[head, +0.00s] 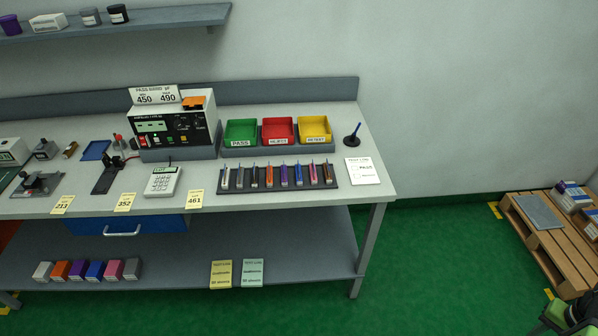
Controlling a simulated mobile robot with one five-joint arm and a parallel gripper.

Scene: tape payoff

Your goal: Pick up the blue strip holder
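A dark rack (277,187) near the front right of the workbench holds a row of several slim upright pieces in different colours. One of them, right of the purple one, looks blue (299,175) and is the likely blue strip holder, but it is too small to be sure. It stands upright in the rack between its neighbours. A flat blue tray (96,150) also lies on the left of the bench. My gripper's fingers are not in view. A green and black part at the lower right corner may be mine.
Green, red and yellow bins (278,131) stand behind the rack, beside a test instrument (172,122). A calculator-like device (162,181) and a paper card (362,171) flank the rack. A pallet (550,238) stands at right. Green floor (440,270) between bench and pallet is clear.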

